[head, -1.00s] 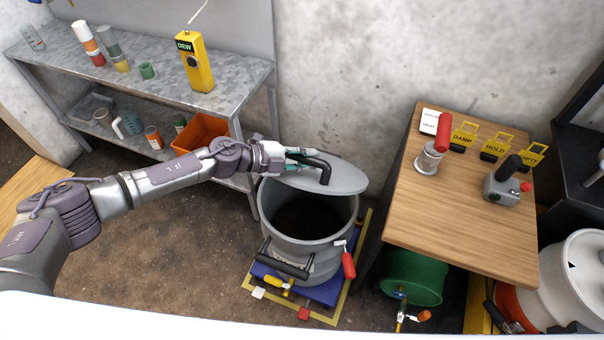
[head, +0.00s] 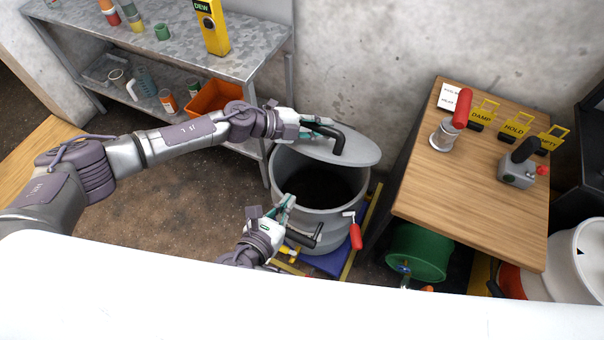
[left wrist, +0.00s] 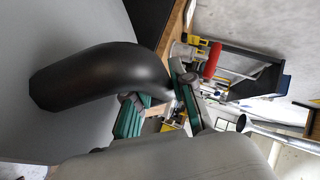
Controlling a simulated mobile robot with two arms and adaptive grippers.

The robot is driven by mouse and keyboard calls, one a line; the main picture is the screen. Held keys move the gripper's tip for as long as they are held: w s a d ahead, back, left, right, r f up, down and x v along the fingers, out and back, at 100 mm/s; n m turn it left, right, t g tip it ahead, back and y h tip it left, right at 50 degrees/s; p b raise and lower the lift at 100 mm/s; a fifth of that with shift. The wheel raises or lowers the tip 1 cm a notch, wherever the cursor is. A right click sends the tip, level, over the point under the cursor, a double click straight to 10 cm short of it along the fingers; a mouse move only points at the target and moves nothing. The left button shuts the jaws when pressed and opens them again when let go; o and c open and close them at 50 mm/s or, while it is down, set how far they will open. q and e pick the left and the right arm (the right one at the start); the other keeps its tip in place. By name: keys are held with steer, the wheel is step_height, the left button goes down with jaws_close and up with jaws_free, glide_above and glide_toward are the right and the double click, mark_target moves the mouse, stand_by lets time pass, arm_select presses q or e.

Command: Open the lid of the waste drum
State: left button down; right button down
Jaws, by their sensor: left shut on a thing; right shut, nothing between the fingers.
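The grey waste drum (head: 295,185) stands on the floor with its dark inside showing. Its round grey lid (head: 350,150) is off the mouth, raised and tilted at the drum's back rim. My left gripper (head: 312,127) is shut on the black lid handle (head: 338,140). The handle also fills the upper left of the left wrist view (left wrist: 95,75), beside the green-padded fingers (left wrist: 158,100). My right gripper (head: 287,203) is shut and empty at the drum's front left rim, near the black front handle (head: 301,238). Whether it touches the drum, I cannot tell.
A red-handled clamp (head: 355,234) hangs on the drum's right side. A wooden table (head: 470,190) with levers stands to the right, with a green drum (head: 420,252) beneath. A metal shelf (head: 180,60) and an orange bin (head: 213,98) are at the back left.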

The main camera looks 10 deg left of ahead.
arm_select(q)
steer(key=shift+r, duration=0.1)
arm_select(e)
steer(key=w+d, duration=0.3)
steer(key=w, duration=0.7)
steer(key=shift+w+d, duration=0.25)
steer(key=shift+w, duration=0.15)
